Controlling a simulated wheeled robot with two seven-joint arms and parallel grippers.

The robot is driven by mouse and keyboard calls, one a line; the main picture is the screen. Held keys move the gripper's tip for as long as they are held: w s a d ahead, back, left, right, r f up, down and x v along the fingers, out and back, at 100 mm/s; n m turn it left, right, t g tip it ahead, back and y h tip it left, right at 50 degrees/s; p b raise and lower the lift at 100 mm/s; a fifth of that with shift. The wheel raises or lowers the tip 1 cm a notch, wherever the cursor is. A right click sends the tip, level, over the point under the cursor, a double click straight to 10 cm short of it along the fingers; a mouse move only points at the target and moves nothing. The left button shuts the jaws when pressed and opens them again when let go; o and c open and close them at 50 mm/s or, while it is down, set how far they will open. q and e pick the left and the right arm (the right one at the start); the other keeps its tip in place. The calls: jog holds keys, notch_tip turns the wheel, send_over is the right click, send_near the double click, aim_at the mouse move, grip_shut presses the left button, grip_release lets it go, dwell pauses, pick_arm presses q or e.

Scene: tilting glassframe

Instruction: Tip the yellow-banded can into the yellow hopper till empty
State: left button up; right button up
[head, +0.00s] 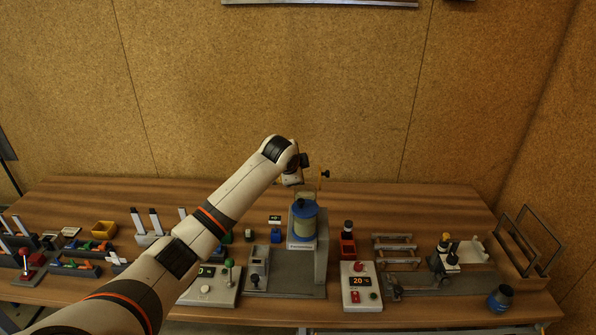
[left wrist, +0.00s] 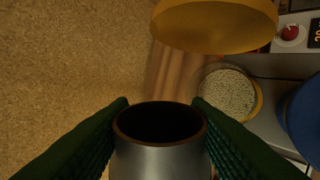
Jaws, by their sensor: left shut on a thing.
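My left gripper (left wrist: 160,118) is shut on a metal can (left wrist: 160,158) with a dark round mouth. No contents show inside it, and its band is out of sight. Beyond the can in the left wrist view is a round clear hopper (left wrist: 258,100) with a yellow edge, holding pale granules. A large yellow rounded piece, apparently its raised lid (left wrist: 215,28), stands near it. My right gripper is not in view.
A control box with a red button (head: 360,295) stands right of the drum; another with a green knob (head: 212,287) stands left. Racks, small bins and blocks fill the left of the table.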

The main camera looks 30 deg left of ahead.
pick_arm(q)
jog(key=shift+d+r+n+t+h, duration=0.2)
jog(key=shift+r+n+t+h, duration=0.35)
jog(key=shift+h, duration=0.25)
jog(key=n+t+h+b, duration=0.1)
jog(key=b, duration=0.1)
jog(key=r+n+t+h+b, duration=0.1)
jog(key=t+h+b, duration=0.1)
jog(key=shift+s+r+n, duration=0.1)
jog(key=shift+n, duration=0.25)
notch_tip(320, 180, up, 4)
jog(key=n+t+h+b, duration=0.1)
jog(key=b, duration=0.1)
jog(key=n+t+h+b, duration=0.1)
jog(key=t+b, duration=0.1)
jog(key=b, duration=0.1)
jog(key=shift+d+n, duration=0.15)
jog(key=shift+n, duration=0.15)
jog(key=shift+r+n+t+b, duration=0.5)
jog(key=shift+r+t+b, duration=0.15)
jog(key=shift+b, duration=0.15)
jog(key=shift+r, duration=0.25)
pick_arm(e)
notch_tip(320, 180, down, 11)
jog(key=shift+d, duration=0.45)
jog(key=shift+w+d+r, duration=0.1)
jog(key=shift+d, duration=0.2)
pick_arm(q)
jog(key=shift+f, duration=0.1)
